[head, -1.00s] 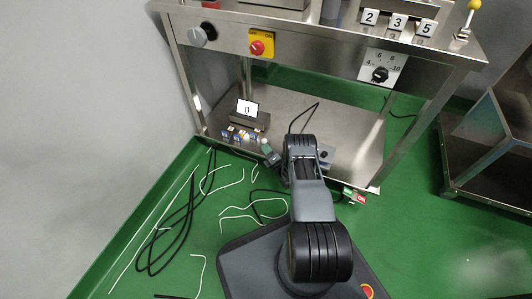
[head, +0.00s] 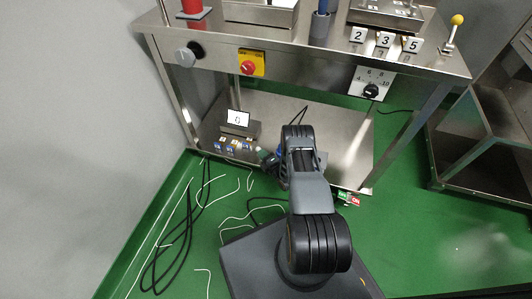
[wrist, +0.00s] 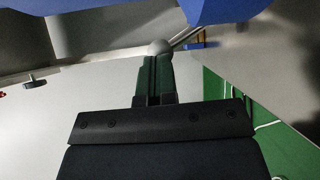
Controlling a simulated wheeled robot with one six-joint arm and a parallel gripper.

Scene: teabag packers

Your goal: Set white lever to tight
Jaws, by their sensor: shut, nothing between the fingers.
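In the wrist view, a pale round ball (wrist: 157,47), likely the white lever's knob, sits right at the tips of my gripper (wrist: 157,60). A thin metal rod (wrist: 184,36) runs up to the right from beside it. The green fingers are together with nothing between them; I cannot tell whether they touch the ball. In the head view, my gripper (head: 264,155) is low at the bench's lower shelf, right of the small blue and white blocks. The lever's setting and any tight mark cannot be read.
Blue parts (wrist: 222,10) hang close above the fingers in the wrist view. A display (head: 238,119) and small blocks (head: 232,145) stand on the lower shelf (head: 325,130). A yellow-knobbed lever (head: 457,20) stands on the bench top. Cables lie on the green floor.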

